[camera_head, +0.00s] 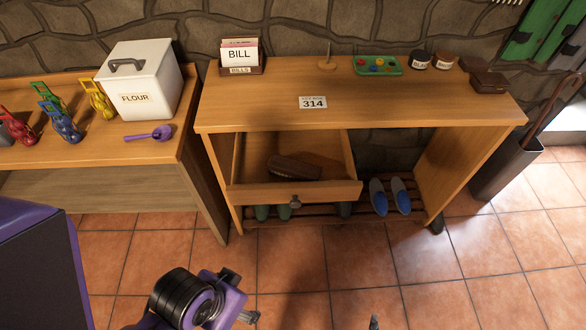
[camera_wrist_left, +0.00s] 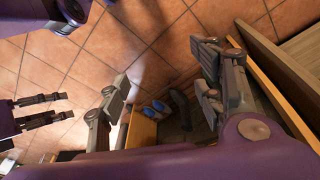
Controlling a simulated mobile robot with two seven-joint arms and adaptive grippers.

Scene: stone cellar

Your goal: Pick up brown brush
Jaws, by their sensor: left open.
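The brown brush (camera_head: 293,166) lies in the pulled-out drawer (camera_head: 240,191) of the wooden desk in the head view. I cannot make it out surely in the left wrist view. My left gripper (camera_wrist_left: 162,85) is open and empty in the left wrist view, its two fingers wide apart. In the head view my left arm shows low in front of the drawer, well short of the brush, and its fingers are mostly cut off. My right gripper (camera_wrist_left: 67,107) shows at the left of the wrist view, fingers apart with nothing between them.
The desk (camera_head: 400,105) holds a bill box (camera_head: 240,57), a spike (camera_head: 327,60), a green tray (camera_head: 377,66) and jars. Blue shoes (camera_head: 390,197) stand on the rack below. A side table with a flour tin (camera_head: 140,85) stands left, an umbrella stand (camera_head: 507,168) right. Tiled floor in front is clear.

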